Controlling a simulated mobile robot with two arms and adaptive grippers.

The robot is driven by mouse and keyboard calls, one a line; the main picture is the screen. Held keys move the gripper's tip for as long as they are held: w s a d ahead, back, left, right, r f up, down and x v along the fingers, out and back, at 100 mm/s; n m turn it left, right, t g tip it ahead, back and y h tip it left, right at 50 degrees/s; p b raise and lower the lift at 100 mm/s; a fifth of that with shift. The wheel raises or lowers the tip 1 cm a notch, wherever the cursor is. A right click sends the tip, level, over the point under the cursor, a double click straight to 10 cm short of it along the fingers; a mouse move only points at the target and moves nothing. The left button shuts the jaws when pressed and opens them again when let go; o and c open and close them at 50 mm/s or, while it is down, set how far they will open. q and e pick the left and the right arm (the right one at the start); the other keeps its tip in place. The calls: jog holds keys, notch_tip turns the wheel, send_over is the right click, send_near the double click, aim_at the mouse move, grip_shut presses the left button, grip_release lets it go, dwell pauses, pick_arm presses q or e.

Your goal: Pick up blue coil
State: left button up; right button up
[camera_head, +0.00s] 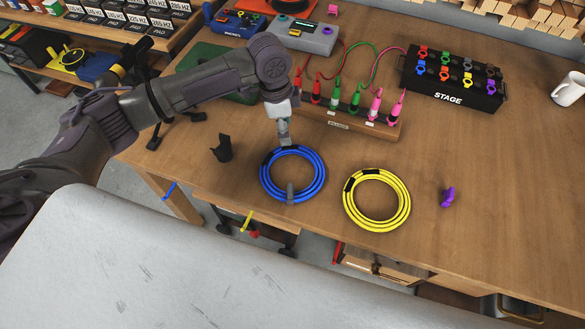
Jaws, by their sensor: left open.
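The blue coil (320,185) lies flat on the wooden table, a round bundle of cable with a dark wrap. A small grey piece (290,193) crosses its near side; I cannot tell what it is. My left gripper (285,142) points down at the far edge of the blue coil. It is open, and its fingertips are at or just above the cable; I cannot tell if they touch. My right gripper is out of view.
A yellow coil (405,210) lies just right of the blue one. A black holder (222,149) stands to the left, and a purple piece (447,197) lies at right. Behind is a wooden rack (335,124) of coloured plugs. A black stage box (452,82) is at back right.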

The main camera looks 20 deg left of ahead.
aim_at(291, 147)
pick_arm(q)
jog(key=shift+w+d+f, duration=0.1)
jog(key=shift+w+f, duration=0.05)
jog(key=shift+f, duration=0.5)
jog(key=shift+w+d+f, duration=0.1)
jog(key=shift+f, duration=0.5)
jog(key=shift+d+f, duration=0.2)
jog(key=shift+f, duration=0.85)
notch_tip(291, 147, down, 2)
jog(key=shift+d+f+p, duration=0.15)
jog(key=shift+f+p, duration=0.1)
jog(key=shift+p, duration=0.05)
jog(key=shift+w+f, duration=0.1)
jog(key=shift+f, duration=0.2)
jog(key=shift+d+f, duration=0.1)
jog(key=c, duration=1.1)
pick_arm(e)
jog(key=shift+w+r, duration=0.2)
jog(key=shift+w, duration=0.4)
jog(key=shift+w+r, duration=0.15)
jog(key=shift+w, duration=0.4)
